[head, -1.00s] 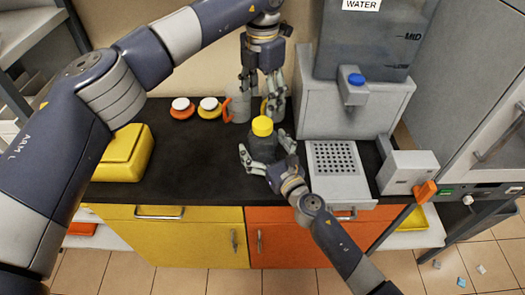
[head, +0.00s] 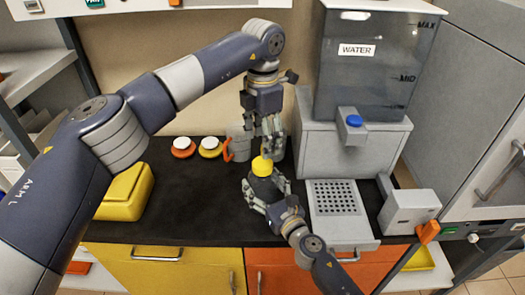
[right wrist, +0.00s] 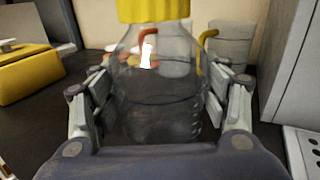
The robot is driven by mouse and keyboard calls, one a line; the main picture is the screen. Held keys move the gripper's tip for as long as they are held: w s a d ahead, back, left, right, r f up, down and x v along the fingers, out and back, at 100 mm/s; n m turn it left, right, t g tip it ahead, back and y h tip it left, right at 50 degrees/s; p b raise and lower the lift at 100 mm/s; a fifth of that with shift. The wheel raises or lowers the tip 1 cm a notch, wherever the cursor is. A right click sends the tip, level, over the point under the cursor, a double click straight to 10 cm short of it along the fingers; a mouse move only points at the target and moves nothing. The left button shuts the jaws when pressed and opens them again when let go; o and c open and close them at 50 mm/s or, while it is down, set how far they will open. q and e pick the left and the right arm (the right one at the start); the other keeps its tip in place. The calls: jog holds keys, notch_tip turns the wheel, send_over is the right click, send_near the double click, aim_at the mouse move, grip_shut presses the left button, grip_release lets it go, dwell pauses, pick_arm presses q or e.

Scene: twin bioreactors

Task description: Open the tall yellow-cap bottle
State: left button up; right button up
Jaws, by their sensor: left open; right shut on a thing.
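The tall clear bottle (right wrist: 160,85) with its yellow cap (head: 262,166) stands upright on the dark counter. In the right wrist view the cap (right wrist: 154,10) is cut off by the top edge. My right gripper (head: 267,190) is shut on the bottle's body, with a finger on each side below the cap; the fingers also show in the right wrist view (right wrist: 160,110). My left gripper (head: 268,152) is open and points down, close above and behind the cap. Whether its fingers touch the cap I cannot tell.
Mugs (head: 238,147) stand behind the bottle, partly hidden. A yellow box (head: 125,192) sits at left. The water dispenser (head: 340,135) and a perforated tray (head: 338,200) are at right. The counter's left middle is clear.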

aim_at(262, 163)
pick_arm(q)
jog(key=m, duration=2.1)
jog(key=shift+m, duration=0.4)
jog(key=m, duration=0.6)
jog(key=shift+w+m, duration=0.1)
jog(key=shift+m, duration=0.3)
jog(key=shift+f, duration=4)
jog(key=shift+c, duration=0.6)
